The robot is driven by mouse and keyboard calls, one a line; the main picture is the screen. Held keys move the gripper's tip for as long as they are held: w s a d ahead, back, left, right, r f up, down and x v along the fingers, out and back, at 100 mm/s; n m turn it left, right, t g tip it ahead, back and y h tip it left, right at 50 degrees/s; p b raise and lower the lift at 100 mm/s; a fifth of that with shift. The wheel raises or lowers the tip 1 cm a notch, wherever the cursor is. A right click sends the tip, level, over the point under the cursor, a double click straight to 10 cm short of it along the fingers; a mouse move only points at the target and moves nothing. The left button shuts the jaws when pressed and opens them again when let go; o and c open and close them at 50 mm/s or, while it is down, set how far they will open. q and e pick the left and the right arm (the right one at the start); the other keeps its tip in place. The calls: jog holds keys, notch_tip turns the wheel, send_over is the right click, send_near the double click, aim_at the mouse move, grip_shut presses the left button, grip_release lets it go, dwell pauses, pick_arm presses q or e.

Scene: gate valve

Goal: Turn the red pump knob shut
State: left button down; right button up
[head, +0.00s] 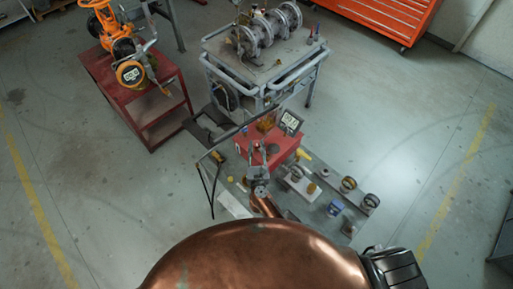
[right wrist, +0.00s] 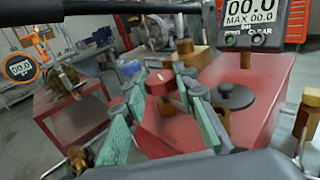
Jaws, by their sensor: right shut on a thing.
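The red pump (head: 284,150) is a red box on the low grey bench, and its top also shows in the right wrist view (right wrist: 262,80). The red pump knob (right wrist: 158,80), with a white mark on top, stands between the green-padded fingers of my right gripper (right wrist: 165,86). That gripper is shut on the knob, with a finger on either side. In the head view my right gripper (head: 258,160) comes down over the near left part of the pump and hides the knob. My left gripper is in neither view.
A digital readout (head: 290,122) stands at the pump's back. A dark bar (head: 235,130) slants past the pump's left. Rings (head: 348,185) and small parts lie on the bench to the right. A red cart (head: 155,112) and grey valve cart (head: 265,75) stand behind. Floor at right is clear.

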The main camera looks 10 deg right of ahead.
jog(key=shift+s+f, duration=0.2)
jog(key=shift+f, duration=0.25)
jog(key=o, duration=1.2)
jog(key=shift+w+r, duration=0.15)
jog(key=shift+r, duration=0.15)
jog(key=shift+c, duration=0.2)
jog(key=s+a, duration=0.2)
jog(key=s, duration=1)
